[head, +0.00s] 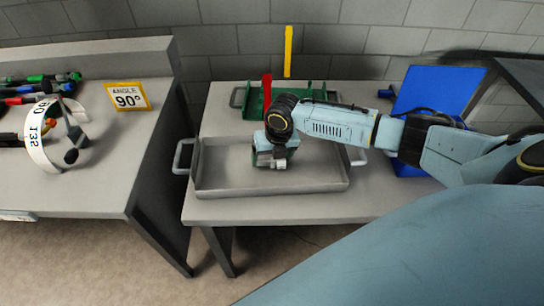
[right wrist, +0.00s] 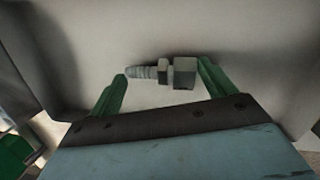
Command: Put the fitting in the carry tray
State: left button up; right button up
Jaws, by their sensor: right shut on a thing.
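The grey carry tray (head: 225,190) with side handles sits on the right-hand table in the head view. My right gripper (head: 275,160) is over the inside of this tray, pointing down. In the right wrist view its green fingers (right wrist: 160,84) are shut on the fitting (right wrist: 183,73), a small grey metal piece with a ribbed end and a block-shaped body. The fitting lies crosswise between the fingers, with the tray's pale inside behind it. How high it is above the tray floor I cannot tell. My left gripper is not in view.
A green tray (head: 250,104) stands behind the carry tray, by red and yellow upright bars. A blue panel (head: 440,88) stands at the right. The left bench (head: 115,150) holds tools, a white curved scale (head: 37,140) and a 90° angle sign (head: 127,97). A gap separates the tables.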

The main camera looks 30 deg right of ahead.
aim_at(278, 164)
jog(key=o, duration=1)
jog(key=shift+f, duration=0.1)
notch_tip(278, 164, up, 12)
jog(key=s+p, duration=0.2)
jog(key=shift+d, duration=0.35)
